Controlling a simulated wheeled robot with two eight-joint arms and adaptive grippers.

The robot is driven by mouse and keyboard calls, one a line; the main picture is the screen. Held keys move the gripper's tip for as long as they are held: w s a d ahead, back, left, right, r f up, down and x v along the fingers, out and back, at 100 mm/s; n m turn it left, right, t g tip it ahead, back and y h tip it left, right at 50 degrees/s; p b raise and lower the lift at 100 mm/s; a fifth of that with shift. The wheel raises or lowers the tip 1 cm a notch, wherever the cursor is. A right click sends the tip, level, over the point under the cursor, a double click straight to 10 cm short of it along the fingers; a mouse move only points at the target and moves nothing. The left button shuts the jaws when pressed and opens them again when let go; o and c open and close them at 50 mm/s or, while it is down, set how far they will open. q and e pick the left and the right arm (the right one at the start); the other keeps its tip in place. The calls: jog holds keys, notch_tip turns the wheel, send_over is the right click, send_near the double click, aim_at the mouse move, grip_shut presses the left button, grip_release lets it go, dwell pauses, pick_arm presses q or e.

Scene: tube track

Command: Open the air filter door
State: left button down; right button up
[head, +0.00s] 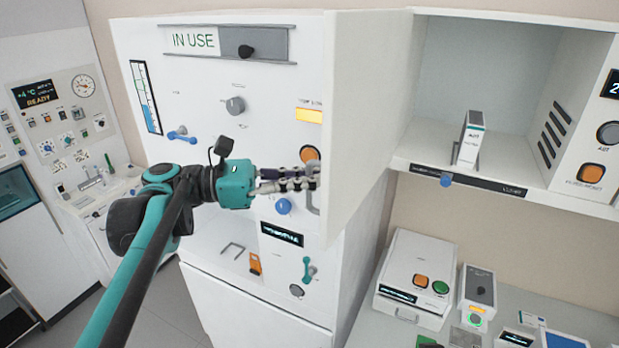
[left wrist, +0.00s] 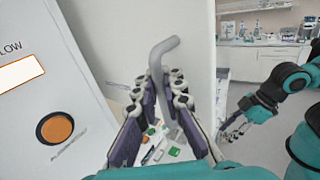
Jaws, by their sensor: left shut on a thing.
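The air filter door is a white panel (head: 362,110) standing out toward me from the cabinet, beside an open compartment (head: 480,75). It also shows as a white surface in the left wrist view (left wrist: 120,35). A grey bent bar handle (left wrist: 160,55) is on it, and part shows in the head view (head: 314,200). My left gripper (head: 312,178) is at the handle, with its fingers shut around the bar in the left wrist view (left wrist: 168,105). My right gripper (left wrist: 235,126) appears small at the right of that view; its opening is unclear.
A small white box (head: 470,142) stands in the compartment. Left of the door is a white "IN USE" panel (head: 205,75) with knobs. A bench with a white device (head: 415,275) and small items lies below right. Grey floor is at lower left.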

pick_arm(q)
jog(key=shift+s+d, duration=0.15)
jog(key=c, duration=1.6)
grip_release()
jog(key=shift+a, duration=0.2)
jog(key=a, duration=0.4)
jog(key=s+a, duration=0.1)
jog(key=a, duration=0.3)
jog(key=s+a, duration=0.1)
jog(key=a, duration=0.3)
jog(key=shift+s, duration=0.1)
jog(key=shift+d, duration=0.1)
